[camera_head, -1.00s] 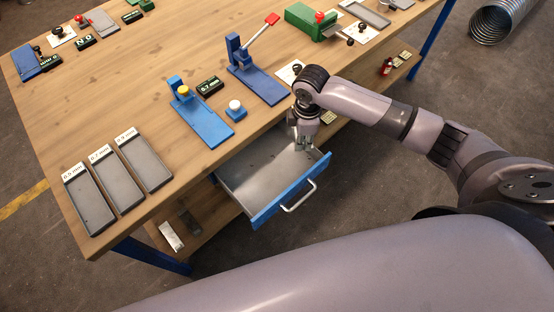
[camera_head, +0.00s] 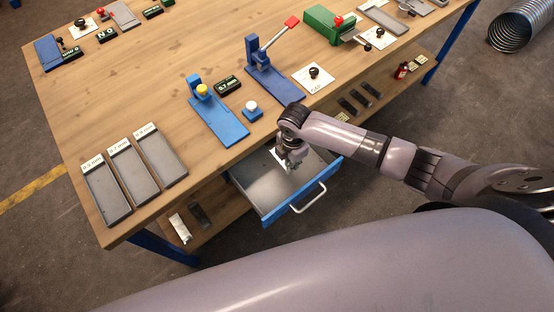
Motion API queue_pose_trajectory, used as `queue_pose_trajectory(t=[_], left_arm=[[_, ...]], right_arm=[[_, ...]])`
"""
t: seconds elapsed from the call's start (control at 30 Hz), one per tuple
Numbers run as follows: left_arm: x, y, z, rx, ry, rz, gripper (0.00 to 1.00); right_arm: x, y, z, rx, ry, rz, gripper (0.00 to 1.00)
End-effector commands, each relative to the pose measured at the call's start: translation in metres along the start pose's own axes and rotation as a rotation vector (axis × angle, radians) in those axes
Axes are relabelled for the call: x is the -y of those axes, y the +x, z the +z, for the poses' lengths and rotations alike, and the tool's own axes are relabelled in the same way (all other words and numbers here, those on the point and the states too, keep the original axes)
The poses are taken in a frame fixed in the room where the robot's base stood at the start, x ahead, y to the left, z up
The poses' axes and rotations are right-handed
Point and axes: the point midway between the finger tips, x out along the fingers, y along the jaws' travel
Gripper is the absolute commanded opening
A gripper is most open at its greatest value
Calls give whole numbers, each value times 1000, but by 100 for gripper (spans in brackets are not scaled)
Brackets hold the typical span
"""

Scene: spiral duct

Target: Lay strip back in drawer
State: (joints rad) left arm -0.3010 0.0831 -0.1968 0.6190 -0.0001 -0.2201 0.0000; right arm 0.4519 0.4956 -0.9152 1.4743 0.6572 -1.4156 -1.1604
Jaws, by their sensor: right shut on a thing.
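The drawer (camera_head: 315,193) stands pulled out under the table's front edge. It has a blue front, a pale handle and a bare metal floor. My right gripper (camera_head: 288,166) points down over the back right part of the drawer, and its fingers are shut. A small pale piece of the strip (camera_head: 278,155) shows beside the fingers. Most of the strip is hidden by the gripper, and I cannot tell whether it touches the drawer floor. My left gripper is out of view.
Three grey labelled trays (camera_head: 135,170) lie at the table's left. A blue stand with a yellow knob (camera_head: 203,91) and a blue lever press (camera_head: 262,65) stand behind the drawer. A lower shelf (camera_head: 212,222) holds small pieces. A metal spiral duct (camera_head: 519,27) lies on the floor.

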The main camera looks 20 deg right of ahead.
Motion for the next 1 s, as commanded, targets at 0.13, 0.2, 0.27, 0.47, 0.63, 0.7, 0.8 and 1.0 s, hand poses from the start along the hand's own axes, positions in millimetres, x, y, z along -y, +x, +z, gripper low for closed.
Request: queue_pose_trajectory(t=[0.13, 0.2, 0.27, 0.47, 0.63, 0.7, 0.8, 1.0], left_arm=[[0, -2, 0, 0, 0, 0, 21], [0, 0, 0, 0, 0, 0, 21], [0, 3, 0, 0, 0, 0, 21], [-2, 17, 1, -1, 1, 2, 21], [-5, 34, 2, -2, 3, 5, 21], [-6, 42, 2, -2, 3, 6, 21], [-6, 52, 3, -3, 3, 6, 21], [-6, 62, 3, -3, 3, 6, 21]], right_arm=[[0, 2, -11, -1, -39, 0, 0], [0, 5, -12, 0, -42, 0, 0], [0, 8, -12, 0, -42, 0, 0], [0, 21, -12, 0, -41, 0, 0], [0, 38, -12, 0, -41, 0, 0], [0, 44, -12, 0, -41, 0, 0], [1, 54, -12, 1, -41, 0, 0], [0, 70, -12, 0, -41, 0, 0]])
